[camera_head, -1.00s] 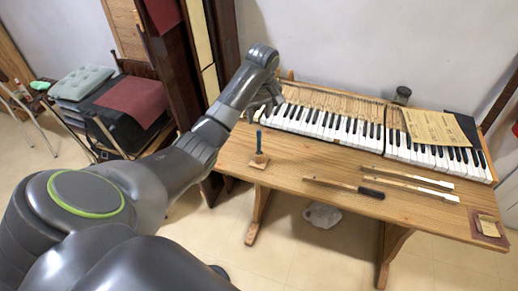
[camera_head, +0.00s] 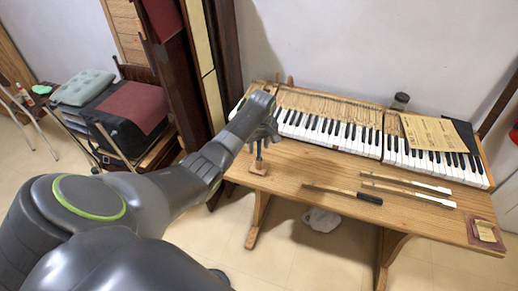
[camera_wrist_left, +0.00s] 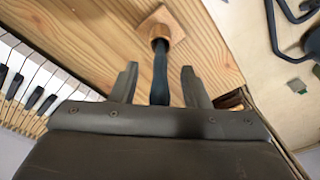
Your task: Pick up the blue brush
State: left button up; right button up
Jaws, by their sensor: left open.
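The blue brush (camera_wrist_left: 160,80) stands upright in a small square wooden block (camera_head: 257,168) near the left end of the wooden table. My left gripper (camera_head: 262,142) is over the brush and hides most of it in the head view. In the left wrist view the dark blue handle runs between the two fingers of the left gripper (camera_wrist_left: 160,70), with gaps on both sides. The fingers are open and I see no contact. My right gripper is in neither view.
A piano keyboard (camera_head: 345,132) lies along the back of the table (camera_head: 300,172). A dark-handled tool (camera_head: 342,194) and pale key sticks (camera_head: 410,190) lie at the front right. A jar (camera_head: 400,101) and papers (camera_head: 432,132) are behind.

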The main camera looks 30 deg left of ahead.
pick_arm(q)
jog(key=shift+c, duration=0.4)
grip_shut()
notch_tip(320, 180, up, 9)
jog(key=shift+f+b, duration=0.1)
jog(key=shift+b, duration=0.6)
jog(key=shift+r, duration=0.65)
jog(key=c, duration=0.8)
grip_release()
grip_shut()
